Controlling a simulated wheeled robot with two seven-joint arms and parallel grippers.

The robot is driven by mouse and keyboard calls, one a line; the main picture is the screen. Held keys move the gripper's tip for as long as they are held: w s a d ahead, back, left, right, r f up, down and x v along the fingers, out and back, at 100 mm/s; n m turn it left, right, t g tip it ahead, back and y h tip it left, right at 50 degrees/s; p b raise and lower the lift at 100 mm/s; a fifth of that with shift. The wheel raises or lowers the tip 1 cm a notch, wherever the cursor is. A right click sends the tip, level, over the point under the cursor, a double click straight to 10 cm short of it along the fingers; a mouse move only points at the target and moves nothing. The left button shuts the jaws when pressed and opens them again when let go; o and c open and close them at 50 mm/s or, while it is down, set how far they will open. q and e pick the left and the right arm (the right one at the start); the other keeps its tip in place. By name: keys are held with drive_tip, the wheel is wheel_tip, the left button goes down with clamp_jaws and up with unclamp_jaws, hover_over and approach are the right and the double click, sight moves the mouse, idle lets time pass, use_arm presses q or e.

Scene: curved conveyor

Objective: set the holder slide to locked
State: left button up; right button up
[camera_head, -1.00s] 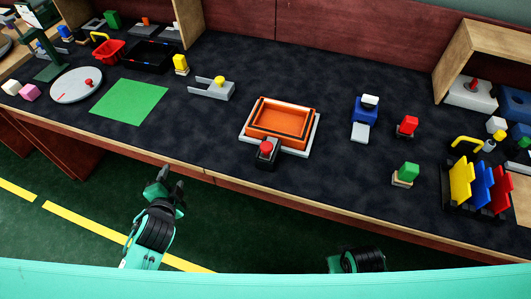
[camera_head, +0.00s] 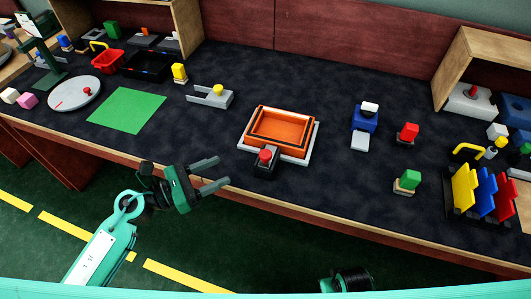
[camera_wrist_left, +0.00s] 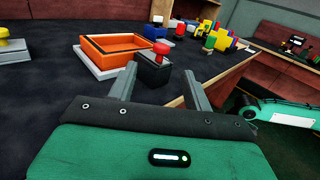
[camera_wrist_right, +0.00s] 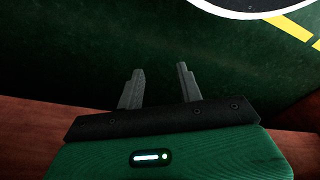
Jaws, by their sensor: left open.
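The holder (camera_head: 314,139) is a pale frame on the dark table around an orange tray (camera_head: 283,128). At its front edge sits a black slide block (camera_head: 264,171) with a red knob (camera_head: 265,155). In the left wrist view the red knob (camera_wrist_left: 161,48) stands upright just beyond my fingers. My left gripper (camera_head: 223,172) is open and empty, left of the slide block and apart from it, by the table's front edge. My right gripper (camera_wrist_right: 160,70) is open and empty over the green floor. In the head view only its dark wrist shows at the bottom.
A grey fixture with a yellow knob (camera_head: 218,90) and a green mat (camera_head: 127,110) lie to the left. A blue block (camera_head: 365,118), a red block (camera_head: 408,131) and a green block (camera_head: 410,179) stand to the right. The table's wooden front edge (camera_head: 310,213) runs below the holder.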

sight(260, 156)
use_arm(q)
drive_tip(key=shift+m, duration=0.3)
drive_tip(key=p+x, duration=0.1)
drive_tip(key=x, duration=0.3)
drive_tip(key=p+x, duration=0.1)
drive_tip(key=x, duration=0.3)
drive_tip(key=p+x, duration=0.1)
drive_tip(key=x, duration=0.3)
drive_tip(key=shift+s+d+f, duration=0.15)
drive_tip(key=shift+s+d, duration=0.05)
drive_tip(key=shift+d, duration=0.05)
drive_tip(key=shift+x, duration=0.75)
use_arm(e)
drive_tip(key=s+d+f, duration=0.1)
drive_tip(key=s+f, duration=0.2)
drive_tip(key=f, duration=0.6)
drive_tip(key=shift+d+f, duration=0.15)
drive_tip(key=shift+d, duration=0.05)
use_arm(q)
drive_tip(key=shift+f, duration=0.1)
